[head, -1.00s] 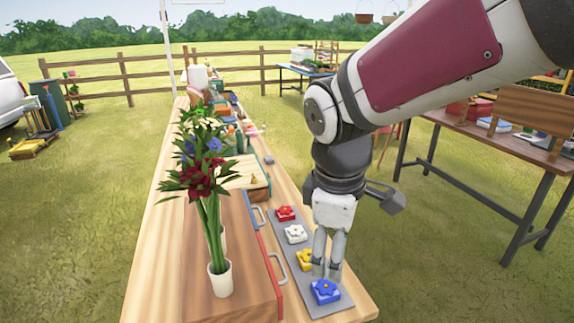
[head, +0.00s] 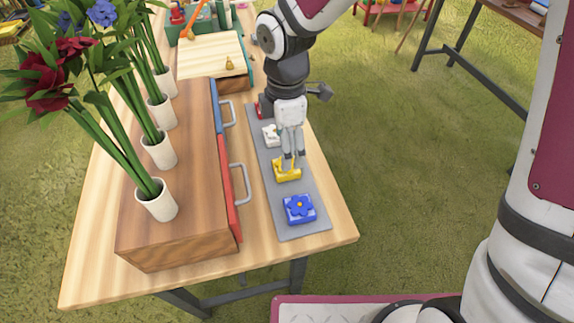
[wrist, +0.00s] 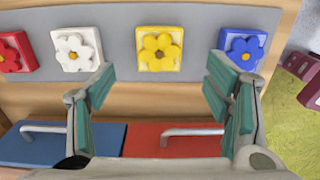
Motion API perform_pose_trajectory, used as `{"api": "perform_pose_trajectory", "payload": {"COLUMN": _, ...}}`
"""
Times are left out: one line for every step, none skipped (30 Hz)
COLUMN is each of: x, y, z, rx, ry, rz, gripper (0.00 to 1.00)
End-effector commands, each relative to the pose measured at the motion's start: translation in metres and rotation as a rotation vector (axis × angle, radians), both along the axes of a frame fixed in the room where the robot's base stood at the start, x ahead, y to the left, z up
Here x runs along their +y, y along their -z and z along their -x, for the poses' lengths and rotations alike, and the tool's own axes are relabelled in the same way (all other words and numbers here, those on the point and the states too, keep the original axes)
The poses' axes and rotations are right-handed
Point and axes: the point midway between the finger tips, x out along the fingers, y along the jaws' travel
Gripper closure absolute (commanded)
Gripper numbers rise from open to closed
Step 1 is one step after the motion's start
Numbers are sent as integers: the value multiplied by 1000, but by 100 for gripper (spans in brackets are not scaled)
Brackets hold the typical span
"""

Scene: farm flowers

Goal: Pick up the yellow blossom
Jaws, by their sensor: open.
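The yellow blossom (wrist: 159,47) is a flower shape on a square yellow block, lying on a grey strip (wrist: 202,15). It also shows in the head view (head: 284,172), partly hidden by my gripper. My gripper (head: 293,160) points down above and close to the yellow blossom. In the wrist view, my gripper's two teal-padded fingers (wrist: 160,90) are wide apart with nothing between them. The yellow blossom lies ahead of the gap. I cannot tell the exact height above it.
A blue blossom (wrist: 241,48) sits on one side of the yellow one, and a white blossom (wrist: 77,48) and red blossom (wrist: 10,53) on the other. A wooden cabinet (head: 180,258) with handled drawers stands alongside, with potted flowers (head: 157,203) on top.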

Motion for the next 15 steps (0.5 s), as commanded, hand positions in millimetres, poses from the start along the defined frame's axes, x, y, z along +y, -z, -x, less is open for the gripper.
{"api": "perform_pose_trajectory", "payload": {"x": 0, "y": 7, "z": 0, "rx": 1, "ry": 0, "rz": 0, "gripper": 28}}
{"api": "perform_pose_trajectory", "payload": {"x": -1, "y": 10, "z": 0, "rx": 1, "ry": 0, "rz": 1, "gripper": 28}}
{"api": "perform_pose_trajectory", "payload": {"x": -1, "y": 13, "z": 0, "rx": 1, "ry": 1, "rz": 1, "gripper": 28}}
{"api": "perform_pose_trajectory", "payload": {"x": -1, "y": 14, "z": 0, "rx": 1, "ry": 1, "rz": 1, "gripper": 28}}
{"api": "perform_pose_trajectory", "payload": {"x": -1, "y": 15, "z": 0, "rx": 1, "ry": 1, "rz": 1, "gripper": 28}}
{"api": "perform_pose_trajectory", "payload": {"x": -1, "y": 17, "z": 0, "rx": 1, "ry": 1, "rz": 1, "gripper": 28}}
{"api": "perform_pose_trajectory", "payload": {"x": 0, "y": 19, "z": 0, "rx": 1, "ry": 1, "rz": 0, "gripper": 28}}
{"api": "perform_pose_trajectory", "payload": {"x": 0, "y": 22, "z": 0, "rx": 1, "ry": 1, "rz": 0, "gripper": 28}}
{"api": "perform_pose_trajectory", "payload": {"x": 0, "y": 26, "z": 0, "rx": 1, "ry": 0, "rz": 0, "gripper": 28}}
{"api": "perform_pose_trajectory", "payload": {"x": 0, "y": 31, "z": 0, "rx": 2, "ry": 0, "rz": 1, "gripper": 28}}
{"api": "perform_pose_trajectory", "payload": {"x": 0, "y": 36, "z": -1, "rx": 3, "ry": -1, "rz": 1, "gripper": 28}}
{"api": "perform_pose_trajectory", "payload": {"x": 0, "y": 42, "z": -1, "rx": 2, "ry": 0, "rz": 2, "gripper": 28}}
{"api": "perform_pose_trajectory", "payload": {"x": 0, "y": 47, "z": -2, "rx": 3, "ry": 1, "rz": 2, "gripper": 28}}
{"api": "perform_pose_trajectory", "payload": {"x": 0, "y": 51, "z": -2, "rx": 3, "ry": 1, "rz": 2, "gripper": 28}}
{"api": "perform_pose_trajectory", "payload": {"x": 0, "y": 56, "z": -1, "rx": 2, "ry": 0, "rz": 1, "gripper": 28}}
